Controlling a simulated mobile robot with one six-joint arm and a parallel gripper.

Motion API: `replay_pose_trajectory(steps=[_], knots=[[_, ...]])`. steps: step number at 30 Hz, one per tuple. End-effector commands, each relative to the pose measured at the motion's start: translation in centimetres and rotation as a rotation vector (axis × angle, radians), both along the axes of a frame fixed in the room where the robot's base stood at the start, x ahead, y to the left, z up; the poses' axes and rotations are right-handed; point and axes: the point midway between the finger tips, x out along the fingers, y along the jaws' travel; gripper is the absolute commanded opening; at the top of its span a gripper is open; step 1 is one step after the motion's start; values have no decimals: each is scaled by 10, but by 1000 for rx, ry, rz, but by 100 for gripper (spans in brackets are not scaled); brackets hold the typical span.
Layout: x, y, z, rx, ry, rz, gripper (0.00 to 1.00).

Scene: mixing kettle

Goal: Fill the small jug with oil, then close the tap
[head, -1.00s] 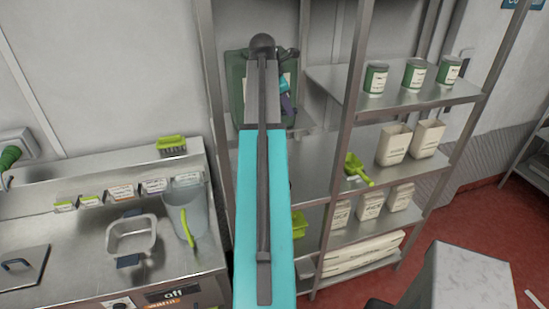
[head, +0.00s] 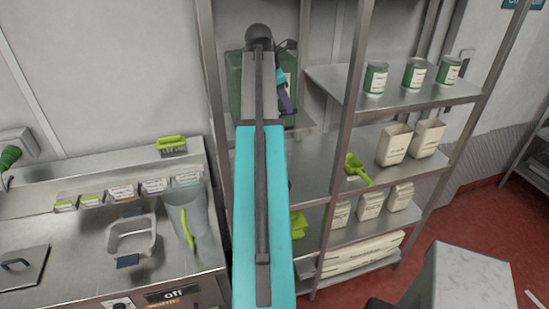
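A large green container (head: 235,88) stands on the left part of the steel shelf rack, mostly hidden behind my raised arm. Whether it is the oil container cannot be told, and no tap can be made out on it. Small teal and dark purple parts beside my arm, in front of the container, look like my wrist. My gripper's fingers cannot be made out; they are hidden behind my arm. I cannot make out the small jug or whether anything is held.
The rack also holds green cans (head: 415,75), paper bags (head: 395,145) and a green scoop (head: 355,167). On the left steel counter (head: 60,235) are a square metal pan (head: 132,234), a grey bucket (head: 187,208) and a green brush (head: 171,144). A grey block (head: 470,278) stands at lower right.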

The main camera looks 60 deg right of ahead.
Motion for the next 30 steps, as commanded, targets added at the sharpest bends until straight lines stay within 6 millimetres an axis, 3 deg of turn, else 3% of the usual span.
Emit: replay_pose_trajectory(steps=[15, 30], knots=[[6, 15, 34, 1, 1, 1, 38], [6, 16, 35, 1, 1, 0, 38]])
